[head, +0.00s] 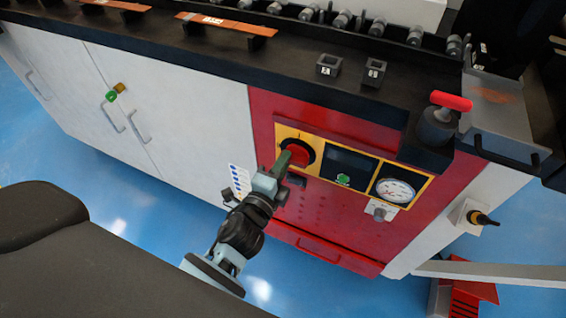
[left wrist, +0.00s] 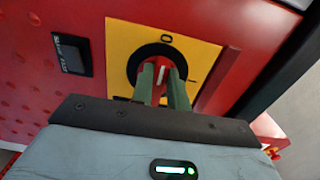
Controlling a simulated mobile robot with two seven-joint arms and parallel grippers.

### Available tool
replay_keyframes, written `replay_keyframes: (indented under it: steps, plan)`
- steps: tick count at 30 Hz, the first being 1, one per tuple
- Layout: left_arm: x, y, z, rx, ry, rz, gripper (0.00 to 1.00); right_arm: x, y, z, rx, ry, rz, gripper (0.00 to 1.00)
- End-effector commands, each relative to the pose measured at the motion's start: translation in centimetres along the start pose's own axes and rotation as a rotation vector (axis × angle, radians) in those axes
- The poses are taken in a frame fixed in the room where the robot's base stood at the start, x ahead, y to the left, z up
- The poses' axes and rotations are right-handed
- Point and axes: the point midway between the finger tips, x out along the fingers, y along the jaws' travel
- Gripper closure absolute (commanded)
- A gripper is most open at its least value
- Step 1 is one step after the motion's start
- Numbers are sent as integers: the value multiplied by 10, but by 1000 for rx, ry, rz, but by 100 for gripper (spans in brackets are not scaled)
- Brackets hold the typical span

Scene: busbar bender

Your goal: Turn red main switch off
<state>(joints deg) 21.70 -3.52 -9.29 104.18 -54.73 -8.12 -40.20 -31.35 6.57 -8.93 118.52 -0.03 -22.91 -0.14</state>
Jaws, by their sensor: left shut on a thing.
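The red main switch (head: 299,152) is a red knob on a black round base, set on a yellow plate on the red front panel of the machine. In the left wrist view the red knob (left wrist: 162,80) stands nearly upright, its white mark toward the "O" printed above it; an "I" mark is at the right of the base. My left gripper (head: 283,161) reaches it from below, and in the wrist view its two greenish fingers (left wrist: 163,86) are shut on the knob's sides. The fingers hide part of the knob and base. My right gripper is not in view.
A dark display with a green button (head: 343,180) and a round gauge (head: 396,190) sit right of the switch. A red-handled lever (head: 451,102) stands above right. White cabinet doors are at left.

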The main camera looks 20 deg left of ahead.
Motion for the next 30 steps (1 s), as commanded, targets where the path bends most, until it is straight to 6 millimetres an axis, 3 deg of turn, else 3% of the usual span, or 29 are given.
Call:
replay_keyframes:
  steps: [13,14,18,30]
  plan:
    - [0,0,0,-13,0,1,100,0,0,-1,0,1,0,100]
    - [0,0,0,-13,0,1,80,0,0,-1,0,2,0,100]
    - [0,0,0,-12,0,1,62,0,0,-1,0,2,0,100]
    - [-8,2,0,-10,0,3,62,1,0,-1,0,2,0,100]
